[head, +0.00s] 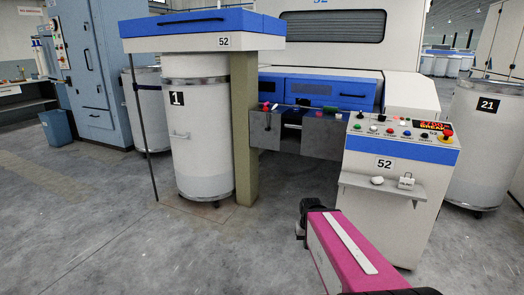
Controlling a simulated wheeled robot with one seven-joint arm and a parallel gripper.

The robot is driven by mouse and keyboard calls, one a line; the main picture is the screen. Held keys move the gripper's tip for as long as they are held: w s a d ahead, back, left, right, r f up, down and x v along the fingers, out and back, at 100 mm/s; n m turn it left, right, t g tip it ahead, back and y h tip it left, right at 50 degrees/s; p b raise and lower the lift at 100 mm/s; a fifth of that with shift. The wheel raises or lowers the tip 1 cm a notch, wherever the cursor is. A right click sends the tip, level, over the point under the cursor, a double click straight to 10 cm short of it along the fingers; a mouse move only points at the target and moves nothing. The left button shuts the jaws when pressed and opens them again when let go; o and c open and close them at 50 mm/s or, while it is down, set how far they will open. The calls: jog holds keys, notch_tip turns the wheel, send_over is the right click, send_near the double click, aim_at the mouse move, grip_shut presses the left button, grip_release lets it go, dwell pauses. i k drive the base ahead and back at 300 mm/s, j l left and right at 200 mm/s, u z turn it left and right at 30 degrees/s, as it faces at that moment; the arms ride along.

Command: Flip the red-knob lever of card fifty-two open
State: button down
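Card fifty-two is the white and blue machine (335,55) in the middle, with a "52" plate on its blue-topped coiler head and on its control stand. A small red knob (266,104) shows at the left end of the grey metal panel (262,133) on the card's front. A pinkish-red part lies just right of it. The lever's exact position is too small to tell. My pink arm reaches in from the bottom right. Its dark end (305,215) is over the floor, well short of the panel and apart from everything. The fingers cannot be made out.
A white can (200,150) marked 1 stands under the coiler head, beside an olive post (244,130). The control stand (385,190), with buttons and a small shelf, stands right of the panel. Can 21 (480,140) is at far right. The floor in front is clear.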

aim_at(264, 109)
jog(key=i+z, duration=0.2)
jog(key=i, duration=0.25)
jog(key=i+j+z, duration=0.25)
jog(key=i, duration=0.2)
jog(key=i+j+z, duration=0.2)
jog(key=i, duration=0.25)
